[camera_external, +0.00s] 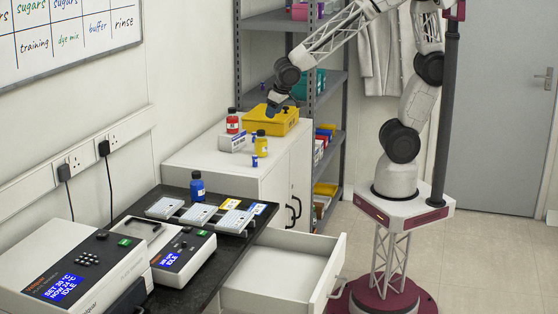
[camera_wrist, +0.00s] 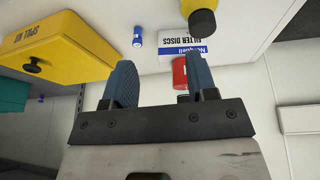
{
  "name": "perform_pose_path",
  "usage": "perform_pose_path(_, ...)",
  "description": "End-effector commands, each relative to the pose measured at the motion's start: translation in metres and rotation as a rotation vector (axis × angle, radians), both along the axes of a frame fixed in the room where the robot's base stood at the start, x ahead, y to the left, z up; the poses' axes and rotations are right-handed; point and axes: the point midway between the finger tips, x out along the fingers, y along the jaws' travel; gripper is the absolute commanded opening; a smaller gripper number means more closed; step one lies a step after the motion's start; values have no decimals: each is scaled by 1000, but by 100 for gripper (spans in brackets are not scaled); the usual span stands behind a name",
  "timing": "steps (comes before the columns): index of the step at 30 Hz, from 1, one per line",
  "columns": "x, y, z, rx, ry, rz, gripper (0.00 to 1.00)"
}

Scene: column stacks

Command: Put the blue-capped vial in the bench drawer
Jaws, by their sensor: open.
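The blue-capped vial (camera_external: 254,161) is small and stands on the white cabinet top (camera_external: 185,156), near its front edge beside a yellow bottle (camera_external: 261,147). In the wrist view the vial (camera_wrist: 138,37) shows beyond my fingers, between the yellow box and the filter discs box. My gripper (camera_external: 275,106) is over the yellow box at the back of the cabinet. Its blue fingers are apart with nothing between them (camera_wrist: 161,62). The bench drawer (camera_external: 285,268) is pulled open below the black bench, and the part of its inside that shows is empty.
A yellow spill kit box (camera_external: 277,121), a red bottle (camera_external: 232,122) and a filter discs box (camera_external: 234,142) stand on the cabinet. The bench (camera_external: 211,259) holds a blue bottle (camera_external: 197,187), white racks (camera_external: 198,215) and instruments. Shelving (camera_external: 332,120) stands behind.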

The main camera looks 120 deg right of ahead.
Motion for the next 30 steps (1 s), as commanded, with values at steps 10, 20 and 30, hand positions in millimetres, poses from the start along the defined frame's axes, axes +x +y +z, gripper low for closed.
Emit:
perform_pose_path(10, 11, -92, -58, -7, -47, -230, 52)
perform_pose_path(20, 11, -116, -75, -8, -64, -291, 52)
perform_pose_path(30, 12, -117, -77, -7, -63, -290, 52)
